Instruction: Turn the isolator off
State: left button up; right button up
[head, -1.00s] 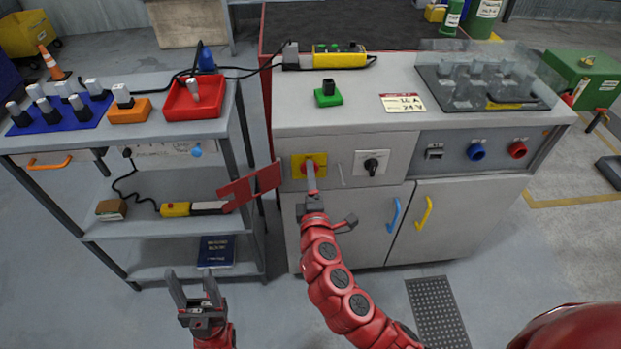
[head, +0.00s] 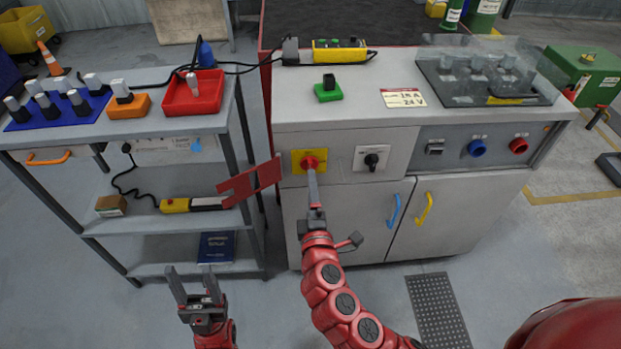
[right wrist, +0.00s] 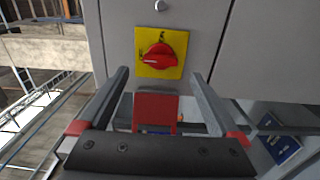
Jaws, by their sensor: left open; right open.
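The isolator is a red knob (head: 309,162) on a yellow plate (head: 296,156) at the left of the grey cabinet's front. In the right wrist view, the knob (right wrist: 160,57) is just beyond my fingertips, with its raised grip running across the picture. My right gripper (head: 313,178) is in front of it, fingers pointing at the knob. It is open and empty; in its wrist view (right wrist: 160,75) the fingers stand wide apart, with the knob centred ahead of them. My left gripper (head: 191,272) is open and empty, low in front of the shelf trolley.
A red plate (head: 250,182) juts out left of the isolator; it seems to show between my fingers in the wrist view (right wrist: 155,108). A black selector switch (head: 371,161) is to the isolator's right. Blue (head: 394,212) and yellow (head: 424,208) door handles are lower down.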

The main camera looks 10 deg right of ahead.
jog(key=s, duration=1.1)
jog(key=shift+s+a+p, duration=0.2)
jog(key=shift+s+p, duration=0.15)
jog(key=shift+s, duration=0.05)
